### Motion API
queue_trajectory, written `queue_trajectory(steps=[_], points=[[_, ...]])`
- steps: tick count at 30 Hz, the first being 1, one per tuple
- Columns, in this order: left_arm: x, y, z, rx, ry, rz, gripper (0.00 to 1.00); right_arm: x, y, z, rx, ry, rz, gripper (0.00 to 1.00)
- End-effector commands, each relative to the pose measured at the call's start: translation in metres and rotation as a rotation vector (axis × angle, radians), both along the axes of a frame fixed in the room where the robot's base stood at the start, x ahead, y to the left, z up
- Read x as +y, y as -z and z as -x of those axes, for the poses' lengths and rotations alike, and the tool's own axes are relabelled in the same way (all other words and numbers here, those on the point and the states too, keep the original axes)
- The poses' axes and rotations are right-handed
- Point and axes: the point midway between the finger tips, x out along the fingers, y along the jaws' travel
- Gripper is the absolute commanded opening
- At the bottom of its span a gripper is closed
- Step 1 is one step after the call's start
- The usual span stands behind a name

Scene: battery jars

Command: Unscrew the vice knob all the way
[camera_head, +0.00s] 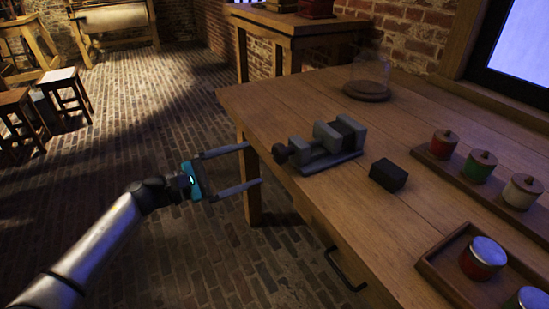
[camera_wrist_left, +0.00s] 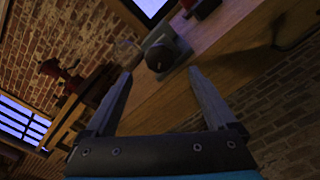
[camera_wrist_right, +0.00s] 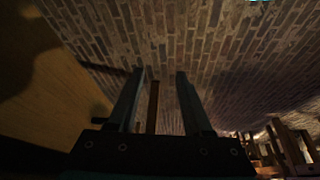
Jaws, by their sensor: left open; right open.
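The grey vice (camera_head: 326,146) sits on the wooden table near its left edge. Its dark round knob (camera_head: 281,153) sticks out at the left, toward my left gripper. My left gripper (camera_head: 254,165) is open and empty, just off the table edge, with its fingers pointing at the knob and apart from it. In the left wrist view the knob (camera_wrist_left: 160,58) shows end-on beyond and between the open fingertips (camera_wrist_left: 158,75). My right gripper is outside the head view; in its own wrist view it is open and empty (camera_wrist_right: 160,72), with brick floor beyond it.
A black block (camera_head: 388,175) lies right of the vice on the table (camera_head: 290,95). A glass dome on a wooden base (camera_head: 367,91) stands behind. Several lidded jars (camera_head: 479,166) stand at the right, and a wooden tray (camera_head: 440,270) holds more. A handle (camera_head: 345,270) juts from the table front.

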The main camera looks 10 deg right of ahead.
Motion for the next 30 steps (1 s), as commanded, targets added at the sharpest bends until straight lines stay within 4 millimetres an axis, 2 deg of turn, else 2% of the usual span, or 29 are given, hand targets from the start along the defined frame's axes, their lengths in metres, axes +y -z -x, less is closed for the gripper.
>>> queue_trajectory(steps=[1, 7, 12, 18, 27, 30], points=[[-0.013, 0.001, -0.004, -0.002, 0.003, 0.003, 0.90, 0.000, -0.003, 0.000, -0.007, 0.000, 0.000, 0.50], [-0.052, 0.001, -0.019, -0.001, 0.001, 0.003, 0.90, 0.004, -0.014, -0.002, -0.063, -0.010, -0.016, 0.50], [-0.065, 0.001, -0.024, 0.000, 0.000, 0.002, 0.90, 0.014, -0.011, -0.012, -0.128, -0.026, -0.044, 0.50], [-0.072, 0.001, -0.026, 0.002, -0.001, 0.001, 0.90, 0.019, -0.011, -0.018, -0.166, -0.033, -0.059, 0.50], [-0.073, 0.000, -0.027, 0.002, -0.001, 0.001, 0.90, 0.019, -0.011, -0.019, -0.172, -0.034, -0.061, 0.50], [-0.073, 0.000, -0.027, 0.002, -0.001, 0.001, 0.79, 0.019, -0.011, -0.019, -0.172, -0.034, -0.061, 0.50]])
